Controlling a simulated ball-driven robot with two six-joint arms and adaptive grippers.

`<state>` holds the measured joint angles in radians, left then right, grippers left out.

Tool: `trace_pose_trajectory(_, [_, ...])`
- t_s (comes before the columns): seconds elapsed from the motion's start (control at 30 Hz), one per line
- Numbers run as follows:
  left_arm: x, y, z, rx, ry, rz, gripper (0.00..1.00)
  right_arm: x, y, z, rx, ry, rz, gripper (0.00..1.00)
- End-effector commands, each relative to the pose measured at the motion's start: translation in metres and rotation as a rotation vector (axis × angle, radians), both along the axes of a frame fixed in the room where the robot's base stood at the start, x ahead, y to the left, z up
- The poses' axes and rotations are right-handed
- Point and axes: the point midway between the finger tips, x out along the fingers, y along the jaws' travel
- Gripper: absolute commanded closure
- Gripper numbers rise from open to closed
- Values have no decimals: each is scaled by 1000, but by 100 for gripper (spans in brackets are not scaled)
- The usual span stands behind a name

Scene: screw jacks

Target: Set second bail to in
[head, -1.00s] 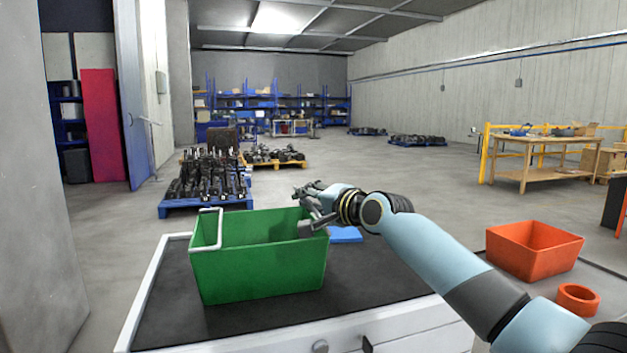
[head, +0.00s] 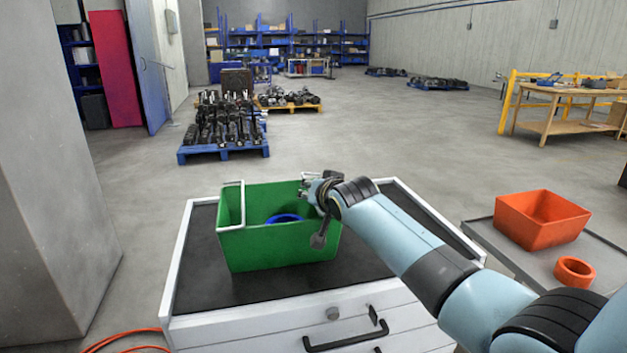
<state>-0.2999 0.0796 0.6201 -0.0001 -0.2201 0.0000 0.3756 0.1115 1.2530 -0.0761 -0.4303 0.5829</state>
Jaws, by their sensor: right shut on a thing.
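A green bin (head: 280,248) stands on the dark mat of a white drawer cabinet. One white bail (head: 231,206) shows at its left end, resting over the rim. My right gripper (head: 311,186) is at the bin's right end, by the rim. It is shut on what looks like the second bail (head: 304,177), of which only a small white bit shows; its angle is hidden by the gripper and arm. A blue round thing (head: 285,218) lies inside the bin. My left gripper is not in view.
The white cabinet's raised rim (head: 183,247) borders the mat (head: 205,285). Mat space is free left of and in front of the bin. An orange bin (head: 540,232) and an orange ring (head: 574,271) sit on a grey surface at the right.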

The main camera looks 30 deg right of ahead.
Motion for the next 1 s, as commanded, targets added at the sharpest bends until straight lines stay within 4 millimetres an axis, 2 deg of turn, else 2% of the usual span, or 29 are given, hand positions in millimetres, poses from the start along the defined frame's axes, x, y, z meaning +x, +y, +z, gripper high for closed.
trace_pose_trajectory(0.4, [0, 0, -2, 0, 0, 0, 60, 1, 2, -8, -155, 39, 0, 100])
trace_pose_trajectory(0.9, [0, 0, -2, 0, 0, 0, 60, 0, 2, -10, -170, 46, 0, 100])
trace_pose_trajectory(0.93, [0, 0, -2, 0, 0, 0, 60, 0, 2, -10, -170, 46, 0, 90])
trace_pose_trajectory(1.0, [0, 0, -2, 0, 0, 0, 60, 0, 2, -9, -170, 46, 0, 80])
